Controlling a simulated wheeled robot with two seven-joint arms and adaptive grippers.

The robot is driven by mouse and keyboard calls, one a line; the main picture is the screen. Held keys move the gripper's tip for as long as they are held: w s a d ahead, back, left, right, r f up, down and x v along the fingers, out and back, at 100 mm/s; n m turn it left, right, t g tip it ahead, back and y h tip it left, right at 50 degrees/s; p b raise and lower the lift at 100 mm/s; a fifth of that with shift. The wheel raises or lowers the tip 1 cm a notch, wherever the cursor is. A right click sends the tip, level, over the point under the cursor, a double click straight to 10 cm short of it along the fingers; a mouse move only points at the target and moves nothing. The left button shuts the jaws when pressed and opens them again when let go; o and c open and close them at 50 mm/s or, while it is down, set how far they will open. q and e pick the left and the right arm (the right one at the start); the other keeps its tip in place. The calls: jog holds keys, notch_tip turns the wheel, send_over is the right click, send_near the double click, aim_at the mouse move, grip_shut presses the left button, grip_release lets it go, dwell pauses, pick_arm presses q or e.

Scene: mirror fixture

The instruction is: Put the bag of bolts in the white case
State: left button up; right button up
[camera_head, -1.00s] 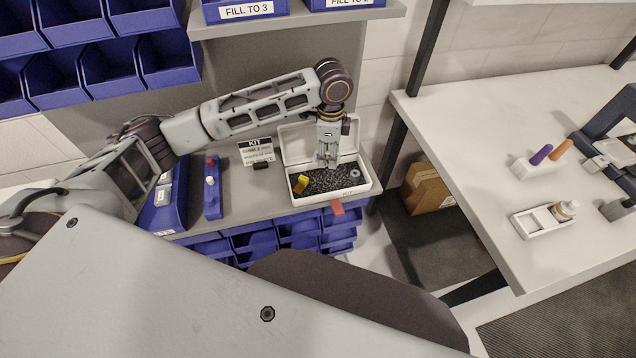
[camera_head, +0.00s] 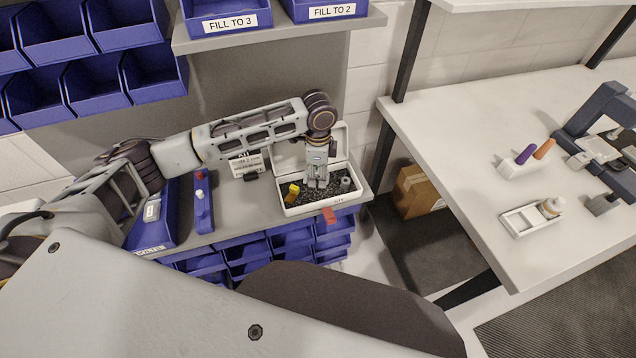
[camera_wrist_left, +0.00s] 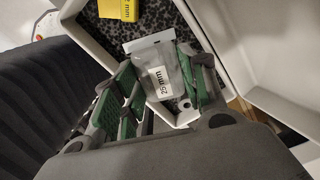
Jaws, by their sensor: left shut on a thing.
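The white case (camera_head: 318,206) stands open on the grey bench, with dark speckled foam inside and its lid raised at the back. My left gripper (camera_head: 317,186) points down into the case, between a yellow block (camera_head: 291,192) and a grey round part (camera_head: 346,182). In the left wrist view my left gripper (camera_wrist_left: 155,92) has its green-padded fingers shut on a clear bag (camera_wrist_left: 158,72) labelled "25 mm". The bag is over the foam, close to the case wall (camera_wrist_left: 88,42). Whether it touches the foam I cannot tell. In the head view the fingers mostly hide the bag. My right gripper is out of view.
A "KIT" card (camera_head: 247,165) stands left of the case. A blue rail (camera_head: 203,205) with red and white knobs and a blue bin (camera_head: 157,222) lie further left. A white table (camera_head: 470,150) is at right.

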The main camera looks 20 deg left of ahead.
aim_at(318, 189)
pick_arm(q)
jog(key=shift+f, duration=2.5)
jog(key=shift+f, duration=0.1)
jog(key=o, duration=1)
jog(key=shift+o, duration=0.2)
